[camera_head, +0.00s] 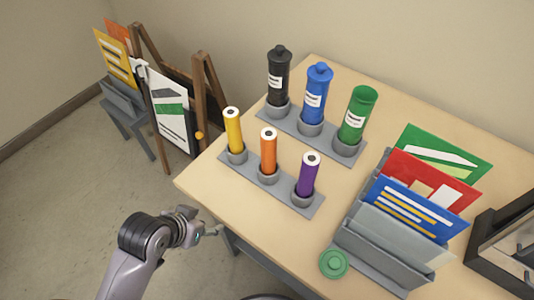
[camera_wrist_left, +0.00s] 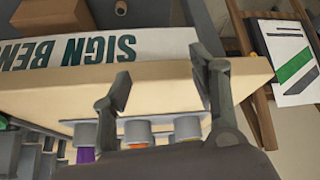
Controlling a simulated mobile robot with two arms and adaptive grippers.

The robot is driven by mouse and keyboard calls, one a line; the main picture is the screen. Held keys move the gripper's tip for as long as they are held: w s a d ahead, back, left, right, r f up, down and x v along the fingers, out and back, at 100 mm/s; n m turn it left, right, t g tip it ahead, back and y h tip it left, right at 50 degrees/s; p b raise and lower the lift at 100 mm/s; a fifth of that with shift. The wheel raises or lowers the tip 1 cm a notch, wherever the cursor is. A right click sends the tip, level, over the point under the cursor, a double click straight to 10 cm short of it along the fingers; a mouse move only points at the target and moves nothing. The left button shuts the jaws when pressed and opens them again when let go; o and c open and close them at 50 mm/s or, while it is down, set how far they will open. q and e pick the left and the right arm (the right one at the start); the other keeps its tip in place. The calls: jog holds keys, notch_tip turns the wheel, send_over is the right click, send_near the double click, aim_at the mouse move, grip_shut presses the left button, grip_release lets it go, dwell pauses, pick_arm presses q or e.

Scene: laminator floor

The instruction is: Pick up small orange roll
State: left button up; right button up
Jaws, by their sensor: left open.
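The small orange roll (camera_head: 268,152) stands upright in the middle cup of the front grey holder (camera_head: 232,170), between a yellow roll (camera_head: 233,130) and a purple roll (camera_head: 308,176). My left gripper (camera_head: 214,231) is low, off the table's front edge, apart from the rolls. In the left wrist view its two fingers (camera_wrist_left: 163,92) are spread with nothing between them. The orange roll (camera_wrist_left: 137,143) shows there only in part, behind the gripper's base. My right gripper is in neither view.
Large black (camera_head: 278,80), blue (camera_head: 315,95) and green (camera_head: 356,118) bottles stand in a holder behind. A file rack (camera_head: 365,255) with folders and a green lid (camera_head: 334,263) are at the right. An easel (camera_head: 205,95) stands left of the table.

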pick_arm(q)
jog(key=w+d+r+m, duration=0.1)
jog(key=w, duration=0.1)
jog(key=w+d+r+m+h, duration=0.1)
jog(key=r, duration=0.1)
jog(key=shift+w+d+r+t+h, duration=0.1)
jog(key=shift+w+d+t+h, duration=0.2)
jog(key=shift+w+d, duration=0.1)
jog(key=w+d+r+m+h, duration=0.2)
jog(key=w+d+r+m, duration=0.15)
jog(key=r, duration=0.25)
jog(key=m+g+h, duration=0.2)
jog(key=m, duration=0.1)
send_near(263, 163)
jog(key=p+x, duration=0.5)
jog(key=x, duration=0.4)
jog(key=shift+w+d+f, duration=0.1)
jog(key=shift+w+f, duration=0.2)
jog(key=shift+f, duration=0.05)
jog(key=shift+w+d+f, duration=0.15)
jog(key=shift+d+f, duration=0.05)
jog(key=shift+f, duration=0.1)
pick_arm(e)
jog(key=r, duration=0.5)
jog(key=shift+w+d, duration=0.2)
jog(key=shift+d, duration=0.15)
